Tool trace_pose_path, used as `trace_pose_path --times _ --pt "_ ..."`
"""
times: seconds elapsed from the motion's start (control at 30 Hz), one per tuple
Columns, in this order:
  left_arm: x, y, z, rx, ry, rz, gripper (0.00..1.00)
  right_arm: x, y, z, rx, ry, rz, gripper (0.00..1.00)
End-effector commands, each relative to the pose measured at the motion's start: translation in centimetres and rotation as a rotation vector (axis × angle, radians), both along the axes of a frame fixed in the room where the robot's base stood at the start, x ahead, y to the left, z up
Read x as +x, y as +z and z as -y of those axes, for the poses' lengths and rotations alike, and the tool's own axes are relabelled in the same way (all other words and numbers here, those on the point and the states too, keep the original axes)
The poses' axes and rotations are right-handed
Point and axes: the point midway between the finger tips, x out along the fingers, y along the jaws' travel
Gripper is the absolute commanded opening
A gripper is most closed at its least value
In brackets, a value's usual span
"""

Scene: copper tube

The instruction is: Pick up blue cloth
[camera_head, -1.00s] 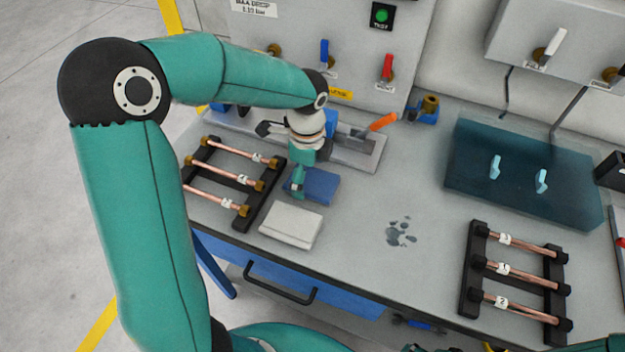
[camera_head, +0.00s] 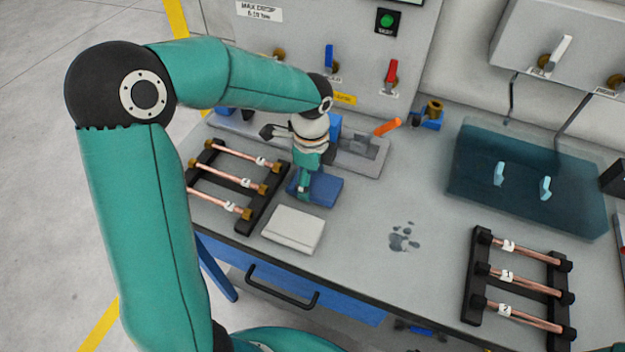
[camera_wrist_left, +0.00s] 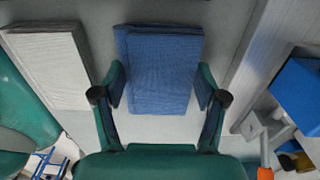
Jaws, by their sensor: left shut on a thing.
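The blue cloth (camera_head: 325,190) is a folded rectangle on the grey bench, beside a folded white cloth (camera_head: 294,230). My left gripper (camera_head: 305,193) points down at the blue cloth and partly covers it. In the left wrist view the blue cloth (camera_wrist_left: 158,70) lies between the two fingers of my left gripper (camera_wrist_left: 160,88), one finger at each side edge. The fingers are closed on it. I cannot tell any lift off the bench. My right gripper is out of view.
A black rack with copper tubes (camera_head: 240,182) stands left of the cloths, and another rack (camera_head: 520,286) is at the right. A wet patch (camera_head: 404,238) marks the otherwise clear middle bench.

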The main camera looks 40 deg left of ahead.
Motion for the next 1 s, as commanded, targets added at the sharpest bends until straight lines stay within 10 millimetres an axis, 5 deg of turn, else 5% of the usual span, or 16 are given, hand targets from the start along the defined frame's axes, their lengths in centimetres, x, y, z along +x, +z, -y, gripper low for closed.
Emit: trace_pose_path --times 0.27,0.7,1.0 --pt "0.1 3.3 0.0 -0.001 0.000 0.006 0.43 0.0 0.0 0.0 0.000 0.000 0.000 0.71" --pt "0.1 15.0 0.1 -0.002 -0.002 0.007 0.43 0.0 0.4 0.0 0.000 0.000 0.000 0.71" --pt "0.1 19.2 0.1 -0.001 -0.002 0.001 0.43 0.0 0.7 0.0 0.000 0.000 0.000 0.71"
